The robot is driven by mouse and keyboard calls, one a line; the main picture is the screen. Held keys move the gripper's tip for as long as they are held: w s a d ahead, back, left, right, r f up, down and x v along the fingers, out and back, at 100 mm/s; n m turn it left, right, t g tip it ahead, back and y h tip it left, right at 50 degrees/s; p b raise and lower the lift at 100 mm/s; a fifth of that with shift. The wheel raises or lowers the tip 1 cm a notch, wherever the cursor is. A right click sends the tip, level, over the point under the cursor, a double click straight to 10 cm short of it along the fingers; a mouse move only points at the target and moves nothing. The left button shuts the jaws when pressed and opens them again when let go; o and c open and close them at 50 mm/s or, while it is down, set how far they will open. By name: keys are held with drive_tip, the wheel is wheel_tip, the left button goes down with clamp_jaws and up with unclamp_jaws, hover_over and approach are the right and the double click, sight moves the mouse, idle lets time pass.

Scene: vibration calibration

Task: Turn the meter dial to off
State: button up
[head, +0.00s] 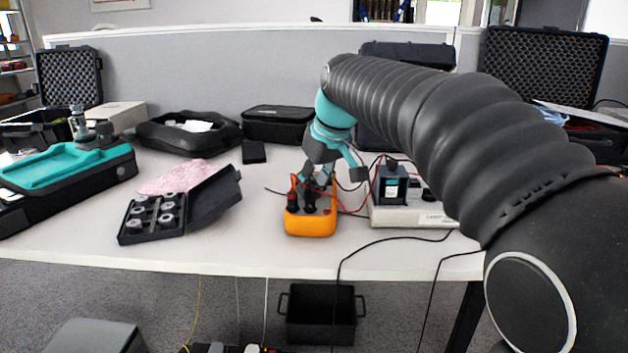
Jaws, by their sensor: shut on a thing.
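The meter (311,224) is an orange handheld unit lying on the white table near its front edge. Red and black leads run from it to the right. My gripper (318,186) reaches down from above onto the meter's upper part, with teal and dark fingers. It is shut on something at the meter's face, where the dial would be. The dial itself is hidden or too small to make out, so its setting cannot be read.
A light grey device (412,212) with a dark block (391,184) stands just right of the meter. An open black case (152,222) with round metal parts lies to the left. A teal-topped unit (68,165) is at far left. Cables hang over the front edge.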

drive_tip(key=o, duration=1.1)
drive_tip(key=shift+o, duration=0.2)
drive_tip(key=v, duration=1.2)
